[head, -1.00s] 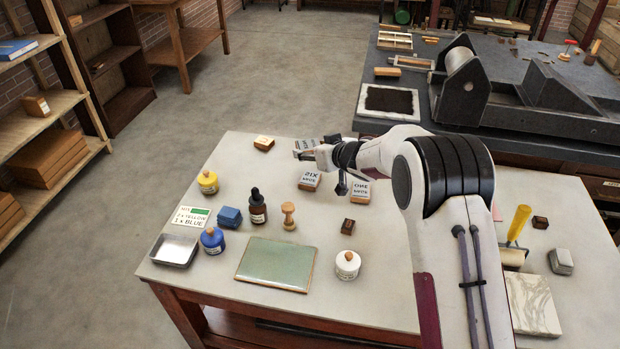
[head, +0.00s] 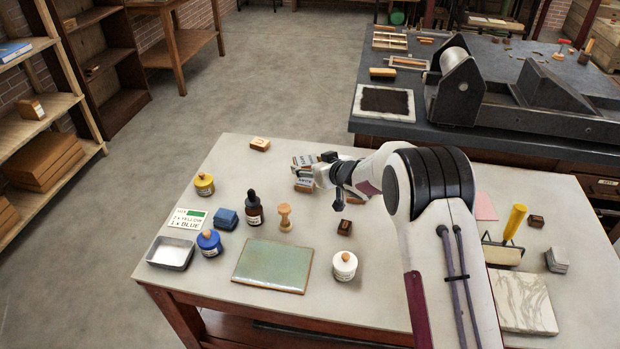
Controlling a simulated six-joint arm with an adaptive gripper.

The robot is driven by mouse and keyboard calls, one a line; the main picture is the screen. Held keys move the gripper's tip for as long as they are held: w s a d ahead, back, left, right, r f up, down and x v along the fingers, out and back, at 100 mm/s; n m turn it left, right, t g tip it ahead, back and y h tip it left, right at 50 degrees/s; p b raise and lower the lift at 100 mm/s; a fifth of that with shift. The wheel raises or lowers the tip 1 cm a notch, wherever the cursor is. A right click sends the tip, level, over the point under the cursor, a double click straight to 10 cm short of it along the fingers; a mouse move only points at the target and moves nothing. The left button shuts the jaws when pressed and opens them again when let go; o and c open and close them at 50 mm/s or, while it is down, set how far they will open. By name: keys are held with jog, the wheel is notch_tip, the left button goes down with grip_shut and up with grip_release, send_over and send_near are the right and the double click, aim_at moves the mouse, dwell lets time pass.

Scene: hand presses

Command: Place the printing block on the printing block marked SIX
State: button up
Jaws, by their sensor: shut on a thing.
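My gripper (head: 304,173) is at the back middle of the pale table. It is shut on a printing block (head: 304,160) with a light, lettered face, too small to read. The wooden block marked SIX (head: 303,188) was readable a second ago; now only a small part of it shows below my gripper. The held block is over or close to the SIX block. I cannot tell whether they touch. The block marked ONE, seen earlier to the right, is now hidden behind my arm.
A small wooden block (head: 260,144) lies at the table's back edge. A yellow jar (head: 204,184), a dark dropper bottle (head: 254,208), a wooden stamp handle (head: 285,217) and a green plate (head: 272,266) stand left and in front. A dark press (head: 470,85) is on the bench behind.

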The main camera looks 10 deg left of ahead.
aim_at(310, 185)
jog(key=shift+f, duration=0.5)
jog(key=shift+f, duration=1.9)
jog(key=shift+f, duration=0.1)
jog(key=o, duration=1.2)
jog(key=shift+c, duration=0.2)
jog(key=shift+s+d+r, duration=0.1)
jog(key=shift+r, duration=0.1)
jog(key=v, duration=1.1)
jog(key=shift+s+d, duration=0.2)
